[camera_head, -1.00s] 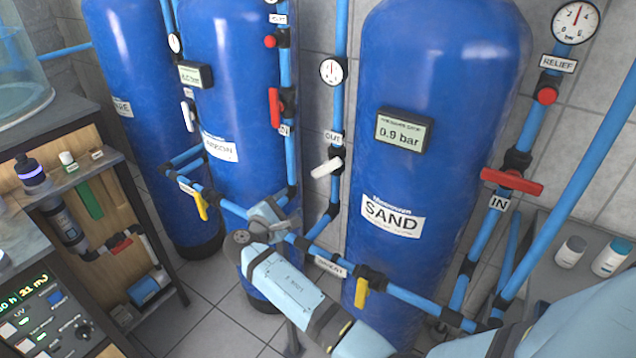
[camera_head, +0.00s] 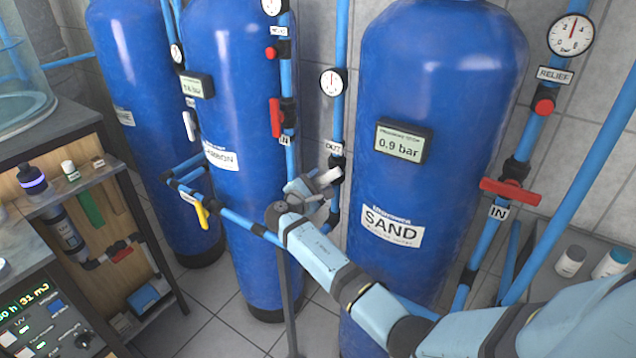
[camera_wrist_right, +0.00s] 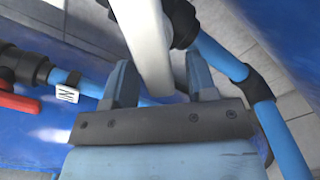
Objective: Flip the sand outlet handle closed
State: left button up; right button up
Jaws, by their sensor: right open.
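The sand outlet handle (camera_head: 329,177) is a white lever on the vertical blue pipe left of the SAND tank (camera_head: 430,80), just below the OUT label (camera_head: 335,148). It sticks out crosswise to the pipe, towards the left. My right gripper (camera_head: 312,184) is at the handle, partly covering it. In the right wrist view the white handle (camera_wrist_right: 146,40) runs between the two open fingers of the gripper (camera_wrist_right: 160,80), with a gap visible on the right side. Whether either finger touches it I cannot tell. My left gripper is not in view.
A red handle (camera_head: 511,192) is on the IN pipe right of the SAND tank. Another red handle (camera_head: 275,118) is on the carbon tank's pipe. A yellow handle (camera_head: 202,214) hangs on the low pipe. A pressure gauge (camera_head: 333,80) sits above the OUT label.

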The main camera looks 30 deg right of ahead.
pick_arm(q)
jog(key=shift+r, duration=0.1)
pick_arm(e)
jog(key=c, duration=0.9)
